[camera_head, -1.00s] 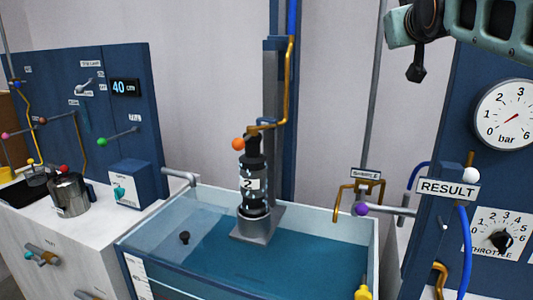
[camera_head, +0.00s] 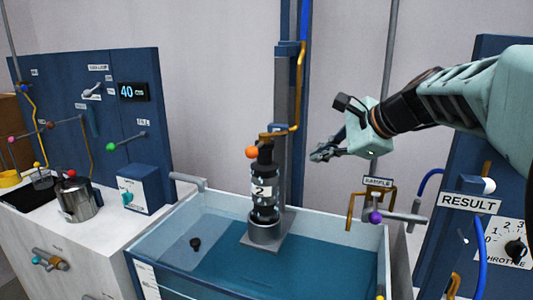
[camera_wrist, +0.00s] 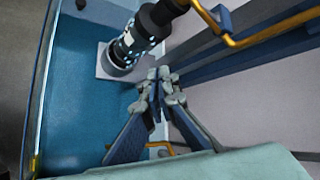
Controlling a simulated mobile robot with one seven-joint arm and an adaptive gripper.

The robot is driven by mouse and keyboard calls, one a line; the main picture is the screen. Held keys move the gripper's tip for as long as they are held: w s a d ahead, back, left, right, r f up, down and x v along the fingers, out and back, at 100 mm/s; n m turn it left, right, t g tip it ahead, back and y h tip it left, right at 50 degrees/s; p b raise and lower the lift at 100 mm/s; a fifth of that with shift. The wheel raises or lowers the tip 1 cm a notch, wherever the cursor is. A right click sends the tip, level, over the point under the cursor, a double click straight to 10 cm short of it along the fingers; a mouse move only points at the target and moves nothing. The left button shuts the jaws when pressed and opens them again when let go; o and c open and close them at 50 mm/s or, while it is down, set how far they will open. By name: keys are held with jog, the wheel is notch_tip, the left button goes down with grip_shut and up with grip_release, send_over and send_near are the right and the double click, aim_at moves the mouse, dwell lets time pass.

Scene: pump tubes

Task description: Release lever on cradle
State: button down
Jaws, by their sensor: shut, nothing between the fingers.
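The cradle (camera_head: 264,232) is a grey cup on a square base in the water tank, and the black tube labelled 2 (camera_head: 263,190) stands upright in it. An orange ball knob (camera_head: 252,152) sits at the tube's top left, beside a brass pipe. It looks like the end of a lever. My gripper (camera_head: 318,153) is shut and empty, in the air to the right of the tube's top and apart from it. In the wrist view my fingertips (camera_wrist: 160,78) are together, with the tube (camera_wrist: 130,45) and cradle (camera_wrist: 117,62) beyond them. The knob is not visible there.
The blue column (camera_head: 290,110) with the brass pipe (camera_head: 299,90) rises behind the tube. The glass-walled tank (camera_head: 165,236) surrounds the cradle. A sample tap with a purple knob (camera_head: 375,217) is at the right. A metal jug (camera_head: 78,198) stands on the left counter.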

aim_at(265, 141)
jog(key=s+a+m+y, duration=0.1)
jog(key=a, duration=0.2)
jog(key=s+a+m+y, duration=0.1)
jog(key=shift+s+a+r+m+g+y, duration=0.1)
jog(key=shift+s+a+m+g+y, duration=0.1)
jog(key=shift+s+m+g+y, duration=0.15)
jog(key=shift+w, duration=0.1)
jog(key=shift+w+a+f, duration=0.35)
jog(key=shift+w+a, duration=0.35)
jog(key=shift+a, duration=0.7)
jog(key=shift+w+a+f, duration=0.3)
jog(key=shift+w+a, duration=0.4)
jog(key=shift+a, duration=0.65)
jog(key=shift+w+a+f, duration=0.35)
jog(key=shift+w+a, duration=0.35)
jog(key=shift+a, duration=0.7)
jog(key=shift+r+p, duration=0.15)
jog(key=shift+p, duration=0.35)
